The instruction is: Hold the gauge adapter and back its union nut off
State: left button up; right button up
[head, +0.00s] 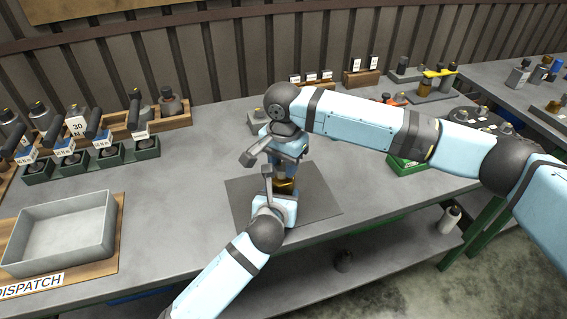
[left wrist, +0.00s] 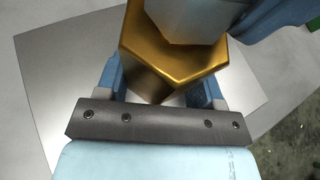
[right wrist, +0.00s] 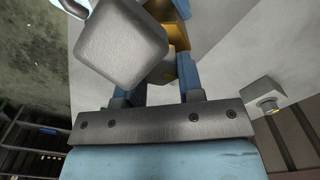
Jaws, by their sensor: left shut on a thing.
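The brass gauge adapter (head: 285,186) stands over the grey mat in the head view, mostly hidden by my grippers. In the left wrist view its brass hexagonal part (left wrist: 150,55) fills the top middle. My left gripper (head: 280,192) is shut on the adapter, low down, with a blue finger on each side. My right gripper (head: 285,160) is above it, pointing down. In the right wrist view brass (right wrist: 178,40) shows beside its blue fingers (right wrist: 165,80). A grey block hides much of the contact, so I cannot tell whether the right jaws are closed. The union nut's seating is hidden.
The grey mat (head: 318,200) lies near the bench's front edge. A grey tray (head: 62,235) is at the left on a dispatch board. Green holders with tools (head: 90,160) stand behind it. Wooden racks line the back. The bench left of the mat is clear.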

aim_at(281, 165)
jog(key=shift+n, duration=0.4)
jog(key=n, duration=0.3)
jog(key=shift+a+n, duration=0.15)
jog(key=shift+n, duration=0.25)
jog(key=n, duration=0.4)
jog(key=shift+a+n, duration=0.15)
jog(key=shift+n, duration=0.15)
jog(key=o, duration=0.9)
jog(key=shift+o, duration=0.2)
jog(key=shift+r, duration=0.1)
notch_tip(281, 165, up, 12)
